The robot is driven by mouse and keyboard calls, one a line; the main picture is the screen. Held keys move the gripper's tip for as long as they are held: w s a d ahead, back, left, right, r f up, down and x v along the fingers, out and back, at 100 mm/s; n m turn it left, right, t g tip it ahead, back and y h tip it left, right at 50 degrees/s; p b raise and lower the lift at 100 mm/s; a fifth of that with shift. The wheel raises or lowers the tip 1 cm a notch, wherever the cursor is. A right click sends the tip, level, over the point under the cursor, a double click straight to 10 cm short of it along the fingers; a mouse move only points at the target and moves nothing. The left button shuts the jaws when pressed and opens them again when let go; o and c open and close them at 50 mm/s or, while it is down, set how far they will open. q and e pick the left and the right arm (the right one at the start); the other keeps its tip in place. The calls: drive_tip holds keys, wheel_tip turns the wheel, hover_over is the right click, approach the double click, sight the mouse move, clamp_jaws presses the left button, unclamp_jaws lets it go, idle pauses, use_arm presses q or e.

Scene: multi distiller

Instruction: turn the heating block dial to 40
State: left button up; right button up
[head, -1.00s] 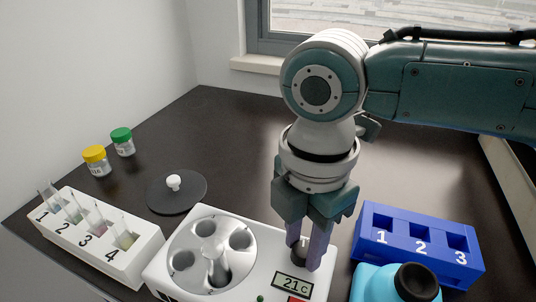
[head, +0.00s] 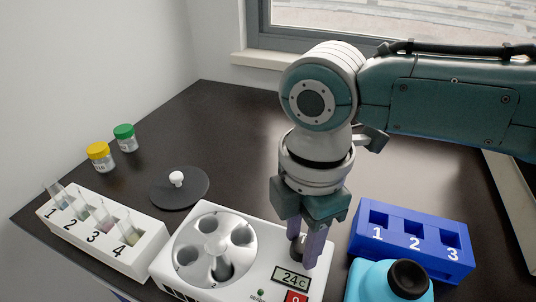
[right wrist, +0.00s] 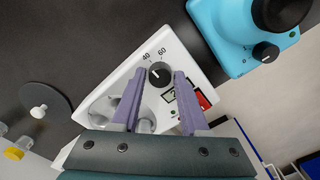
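The white heating block (head: 263,249) stands at the front of the table. Its display (head: 291,278) reads 24C. Its black dial (right wrist: 160,73) shows in the right wrist view, with the marks 40 and 60 beside it; I cannot tell its exact setting. In the head view the dial (head: 297,247) is partly hidden by my fingers. My right gripper (right wrist: 159,75) points down at the dial, its purple fingers on either side of it. Gaps show between fingers and dial, so it looks open. It also shows in the head view (head: 304,254). My left gripper is not in view.
A blue rack (head: 410,238) and a turquoise device (head: 370,283) stand close on the right. A white tube rack (head: 100,238), a black lid (head: 180,188), and yellow-capped (head: 99,156) and green-capped (head: 125,137) jars are left. The table behind is clear.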

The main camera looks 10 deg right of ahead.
sight(301, 245)
drive_tip(key=o, duration=0.3)
wheel_tip(301, 245, up, 10)
drive_tip(key=shift+p, duration=0.9)
